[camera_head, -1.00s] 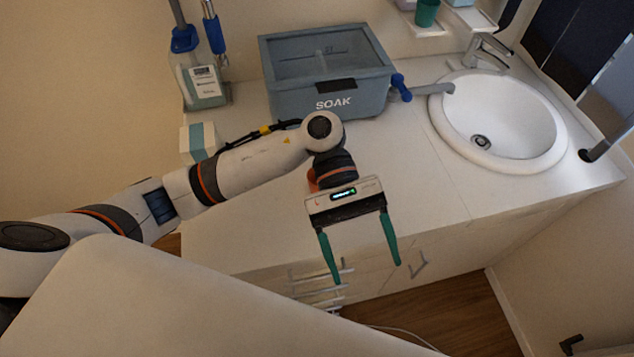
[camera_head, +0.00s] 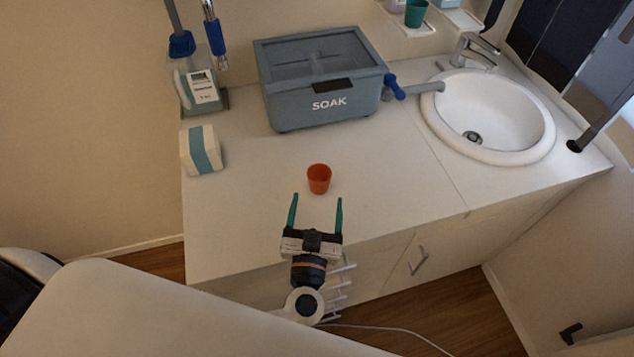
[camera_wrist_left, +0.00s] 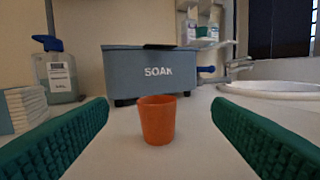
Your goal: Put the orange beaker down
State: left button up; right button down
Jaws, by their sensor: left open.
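The orange beaker (camera_head: 319,179) stands upright on the white counter, in front of the grey SOAK box. It also shows in the left wrist view (camera_wrist_left: 157,121), centred ahead between the fingers and standing on the counter. My left gripper (camera_head: 315,199) is open and empty, with its two green fingers pointing at the beaker from the counter's front side. In the head view the fingertips lie a little short of the beaker, one on each side of its line, and do not touch it. My right gripper is not in view.
The grey SOAK box (camera_head: 330,109) with a blue-handled tap stands behind the beaker. A white sink (camera_head: 490,118) is at right. A dispenser bottle (camera_head: 203,92) and a white-and-teal pack (camera_head: 201,150) stand at left. The counter around the beaker is clear.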

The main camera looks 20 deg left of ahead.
aim_at(321, 169)
pick_arm(q)
jog(key=shift+s+f+g+h, duration=0.2)
jog(key=shift+f+g+h, duration=0.15)
jog(key=shift+f, duration=0.4)
jog(key=shift+w+f+n, duration=0.15)
jog(key=shift+w+n, duration=0.15)
jog(key=w, duration=0.2)
jog(key=w+a+p, duration=0.1)
jog(key=w, duration=0.2)
jog(key=shift+w+a, duration=0.1)
jog(key=shift+w, duration=0.15)
jog(key=w, duration=0.1)
jog(key=w+a, duration=0.1)
jog(key=w, duration=0.3)
jog(key=shift+w+a+f, duration=0.25)
jog(key=shift+a, duration=0.05)
jog(key=c, duration=1.1)
